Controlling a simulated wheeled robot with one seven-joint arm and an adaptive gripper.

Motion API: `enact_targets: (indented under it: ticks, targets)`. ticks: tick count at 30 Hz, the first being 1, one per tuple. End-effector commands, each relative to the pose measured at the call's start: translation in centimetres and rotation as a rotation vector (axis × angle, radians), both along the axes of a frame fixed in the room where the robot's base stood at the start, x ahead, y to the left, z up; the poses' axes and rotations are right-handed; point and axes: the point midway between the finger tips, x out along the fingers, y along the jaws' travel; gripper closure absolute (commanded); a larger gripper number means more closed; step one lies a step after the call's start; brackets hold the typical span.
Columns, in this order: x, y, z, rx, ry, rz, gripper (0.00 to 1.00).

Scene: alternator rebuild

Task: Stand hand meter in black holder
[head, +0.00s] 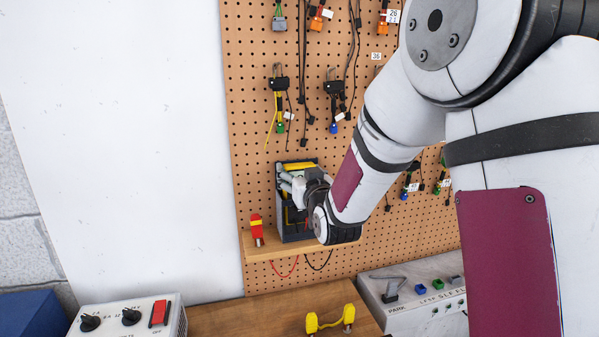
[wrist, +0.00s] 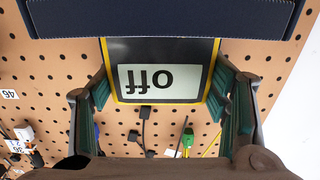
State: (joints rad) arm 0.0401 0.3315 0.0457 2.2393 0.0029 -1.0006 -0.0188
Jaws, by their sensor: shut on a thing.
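The hand meter (wrist: 160,82) has a yellow rim and a pale display reading "Off", upside down in the wrist view. My gripper (wrist: 162,95) is shut on it, with teal finger pads at its two sides. In the head view the meter's yellow edge (head: 300,166) shows above and behind my gripper (head: 293,185). The black holder (head: 296,236) stands on the wooden shelf, just below and around the meter. A dark band, seemingly the holder's wall (wrist: 160,20), crosses the wrist view and hides the meter's lower end. I cannot tell whether the meter touches the holder's bottom.
The pegboard (head: 255,110) behind carries several hanging leads. Red and black wires hang below the shelf. A bench with control boxes (head: 130,318) and a yellow part (head: 330,321) lies below.

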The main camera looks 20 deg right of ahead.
Motion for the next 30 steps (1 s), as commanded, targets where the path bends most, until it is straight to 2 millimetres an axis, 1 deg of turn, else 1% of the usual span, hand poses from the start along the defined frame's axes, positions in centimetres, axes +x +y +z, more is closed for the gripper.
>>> enact_targets:
  ticks: [10, 24, 30]
  targets:
    - [0.0, 0.0, 0.1, 0.0, -0.003, 0.0, 0.6]
    - [0.1, 0.0, -1.2, 0.0, -0.002, 0.0, 0.6]
    - [0.0, 0.0, -1.3, 0.0, -0.003, 0.0, 0.6]
